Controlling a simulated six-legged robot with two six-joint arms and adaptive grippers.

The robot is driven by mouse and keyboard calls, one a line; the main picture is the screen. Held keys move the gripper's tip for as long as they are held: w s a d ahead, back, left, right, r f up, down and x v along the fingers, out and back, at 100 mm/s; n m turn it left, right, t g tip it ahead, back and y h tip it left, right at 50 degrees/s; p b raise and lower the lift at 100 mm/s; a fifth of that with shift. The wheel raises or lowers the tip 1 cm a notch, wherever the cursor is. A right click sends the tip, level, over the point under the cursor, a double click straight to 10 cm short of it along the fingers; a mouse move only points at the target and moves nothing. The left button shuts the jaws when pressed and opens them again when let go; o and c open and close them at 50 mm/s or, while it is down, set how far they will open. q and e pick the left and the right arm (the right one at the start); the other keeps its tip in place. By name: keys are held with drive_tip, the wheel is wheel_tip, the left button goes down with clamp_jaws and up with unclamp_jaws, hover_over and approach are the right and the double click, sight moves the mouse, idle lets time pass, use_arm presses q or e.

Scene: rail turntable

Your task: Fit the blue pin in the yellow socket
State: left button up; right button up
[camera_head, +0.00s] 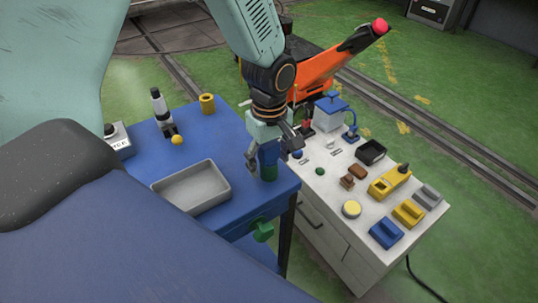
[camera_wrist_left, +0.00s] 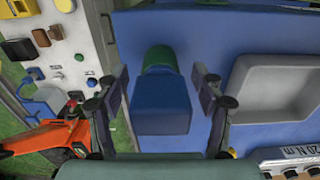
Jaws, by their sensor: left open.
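The blue pin (camera_head: 267,154) stands upright in a green socket (camera_head: 269,173) near the right edge of the blue table. In the left wrist view the blue pin (camera_wrist_left: 160,106) is large, with the green socket (camera_wrist_left: 160,60) beyond it. My left gripper (camera_head: 274,158) is open and points down at the pin. Its fingers (camera_wrist_left: 162,85) are on either side of the pin, with visible gaps in the wrist view. The yellow socket (camera_head: 207,103) stands at the back of the blue table, left of my gripper, and appears empty. My right gripper is not in view.
A grey tray (camera_head: 191,187) lies on the blue table (camera_head: 235,212), left of the pin. A white cabinet (camera_head: 330,190) with several small parts is at the right. An orange arm-like piece (camera_head: 330,65) rises behind.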

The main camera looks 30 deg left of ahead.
sight(269, 143)
use_arm(q)
drive_tip(key=c, duration=0.4)
clamp_jaws()
drive_tip(key=shift+c, duration=1.8)
unclamp_jaws()
drive_tip(key=c, duration=0.7)
drive_tip(key=shift+o, duration=0.2)
drive_tip(key=shift+r+p, duration=0.8)
drive_tip(key=shift+p, duration=0.2)
drive_tip(key=shift+r, duration=0.15)
drive_tip(key=shift+r+p, duration=2.8)
drive_tip(key=shift+p, duration=0.3)
clamp_jaws()
